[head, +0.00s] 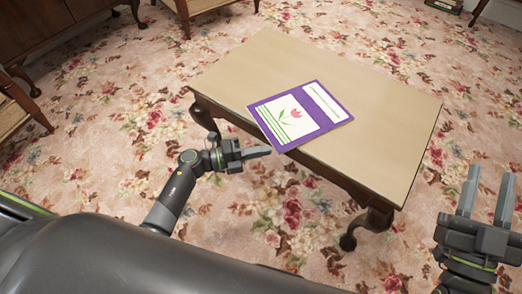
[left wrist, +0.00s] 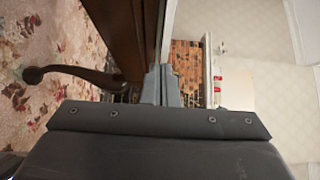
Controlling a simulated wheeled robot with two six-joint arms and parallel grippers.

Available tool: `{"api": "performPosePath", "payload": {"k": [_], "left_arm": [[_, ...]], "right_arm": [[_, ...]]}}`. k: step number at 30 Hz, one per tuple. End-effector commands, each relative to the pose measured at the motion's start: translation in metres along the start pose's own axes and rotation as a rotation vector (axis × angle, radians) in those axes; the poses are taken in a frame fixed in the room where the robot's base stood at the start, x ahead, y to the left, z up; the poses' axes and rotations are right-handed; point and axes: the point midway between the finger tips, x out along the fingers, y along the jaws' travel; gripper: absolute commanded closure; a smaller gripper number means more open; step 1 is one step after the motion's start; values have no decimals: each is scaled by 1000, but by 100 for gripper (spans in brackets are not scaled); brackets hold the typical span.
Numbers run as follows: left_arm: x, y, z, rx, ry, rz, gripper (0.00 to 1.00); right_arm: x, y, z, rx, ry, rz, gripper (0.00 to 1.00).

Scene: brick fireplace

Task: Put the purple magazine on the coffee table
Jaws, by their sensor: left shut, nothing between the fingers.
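The purple magazine (head: 327,104), with a tulip picture on its white panel, lies flat on the tan top of the coffee table (head: 385,150). Its near corner sticks out slightly over the table's front edge. My left gripper (head: 266,151) is shut and empty in front of the table, close beside that corner. In the left wrist view its fingers (left wrist: 160,85) are together, near the table's dark wooden edge (left wrist: 118,35); the magazine cannot be made out there. My right gripper (head: 486,192) is open and empty, to the right of the table.
A curved table leg (head: 372,222) stands at the near right. Wooden furniture (head: 50,30) stands at the upper left, and a small pile of books (head: 444,5) lies at the top right. The flowered carpet around the table is mostly clear. A brick fireplace (left wrist: 187,60) shows in the left wrist view.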

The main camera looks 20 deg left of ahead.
Motion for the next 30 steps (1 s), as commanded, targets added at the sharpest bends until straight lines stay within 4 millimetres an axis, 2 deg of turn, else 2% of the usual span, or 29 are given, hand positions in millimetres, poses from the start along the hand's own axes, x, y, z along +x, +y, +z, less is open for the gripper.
{"api": "performPosePath", "payload": {"k": [15, 24, 30], "left_arm": [[4, 0, 4, 1, 0, -1, 100], [24, 0, 24, 2, 0, -1, 100], [25, 0, 25, 0, -1, 0, 100]], "right_arm": [[0, 0, -5, -6, 33, -1, 64], [-1, -4, -37, -33, 218, -9, 64], [-2, -4, -41, -37, 237, -10, 64]]}}
